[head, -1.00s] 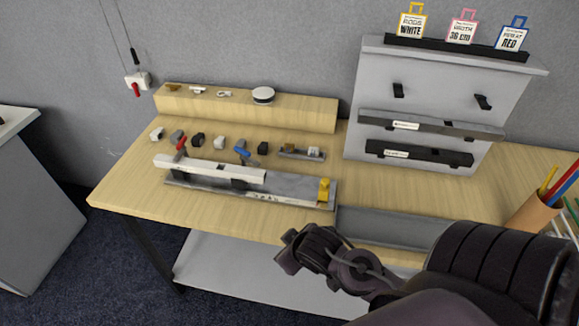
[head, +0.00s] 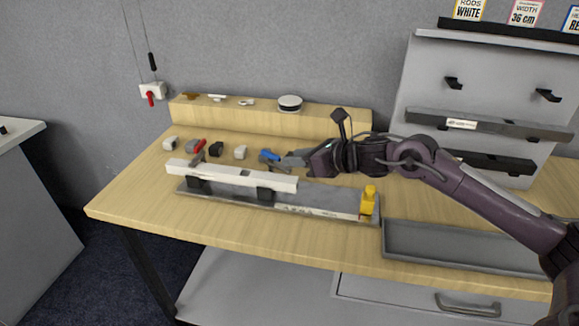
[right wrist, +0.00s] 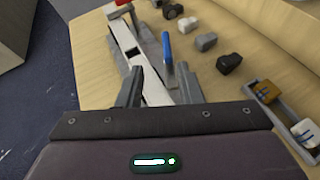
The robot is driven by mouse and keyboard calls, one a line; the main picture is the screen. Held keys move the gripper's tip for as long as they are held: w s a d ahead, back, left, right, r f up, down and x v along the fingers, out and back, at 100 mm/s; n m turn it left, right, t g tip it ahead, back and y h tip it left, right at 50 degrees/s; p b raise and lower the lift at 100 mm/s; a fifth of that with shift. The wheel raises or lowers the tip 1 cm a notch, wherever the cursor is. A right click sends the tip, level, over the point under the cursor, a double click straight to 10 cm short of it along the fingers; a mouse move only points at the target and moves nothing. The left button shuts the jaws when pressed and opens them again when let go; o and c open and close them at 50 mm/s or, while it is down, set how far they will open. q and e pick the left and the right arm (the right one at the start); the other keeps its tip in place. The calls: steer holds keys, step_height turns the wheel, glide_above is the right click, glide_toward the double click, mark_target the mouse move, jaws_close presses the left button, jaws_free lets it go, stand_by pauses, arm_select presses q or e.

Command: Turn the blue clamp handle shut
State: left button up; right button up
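The blue clamp handle (head: 268,155) stands at the back edge of the white bar (head: 232,176), near the bar's right part. In the right wrist view the blue handle (right wrist: 167,50) points up from a grey metal lever and shows between my fingertips. My right gripper (head: 290,158) has come in from the right, close to the handle. In the wrist view this gripper (right wrist: 160,70) is open, its fingers spread on either side of the lever; contact cannot be told. A red clamp handle (head: 199,146) stands further left on the bar. My left gripper is out of view.
The bar lies on a grey base (head: 320,198) with a yellow block (head: 368,200) at its right end. Several small blocks, such as a black one (head: 216,149), line the table behind the bar. A grey tray (head: 450,245) sits at the front right.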

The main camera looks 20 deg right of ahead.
mark_target(274, 154)
steer(key=shift+n, duration=0.4)
steer(key=x, duration=0.1)
steer(key=p+x, duration=0.1)
steer(key=x, duration=0.1)
steer(key=p+x, duration=0.1)
steer(key=x, duration=0.1)
steer(key=shift+w+d+r, duration=0.1)
steer(key=shift+w+d, duration=0.15)
steer(key=shift+w, duration=0.35)
steer(key=shift+w+a+f, duration=0.35)
steer(key=shift+w, duration=0.15)
jaws_close()
